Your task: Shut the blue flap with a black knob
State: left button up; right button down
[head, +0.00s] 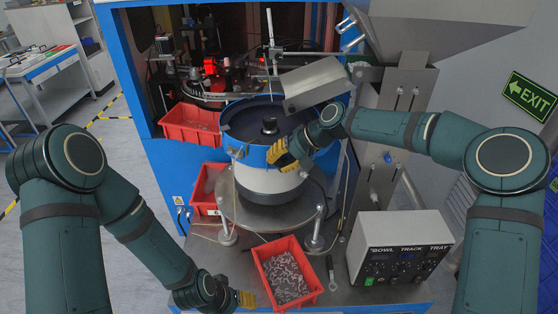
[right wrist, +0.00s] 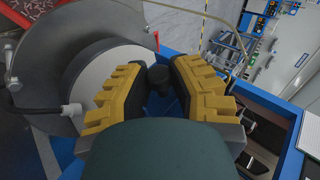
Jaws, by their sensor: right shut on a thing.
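In the right wrist view, a black knob (right wrist: 159,80) sits between the yellow fingers of my right gripper (right wrist: 160,85). A small part of the blue flap (right wrist: 172,108) shows below the knob; the fingers and my wrist hide the rest. My right gripper is shut on the knob. In the head view, my right gripper (head: 281,156) is at the front right of the white and blue bowl unit (head: 262,182), and the flap cannot be made out behind it. My left gripper (head: 245,299) is low at the front, left of a red bin; its finger opening is unclear.
A red bin (head: 262,277) of metal parts stands in front of the bowl unit. More red bins (head: 190,127) stand at the left. A control box (head: 398,240) is at the right. A tilted metal chute (head: 316,84) hangs close above my right forearm.

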dwell(0.3)
jog(key=c, duration=0.8)
grip_release()
jog(key=shift+r, duration=0.1)
jog(key=w+v, duration=0.1)
jog(key=v, duration=1)
jog(key=shift+s+d+r, duration=0.25)
jog(key=shift+s+r, duration=0.1)
jog(key=shift+s, duration=0.1)
jog(key=shift+f, duration=0.15)
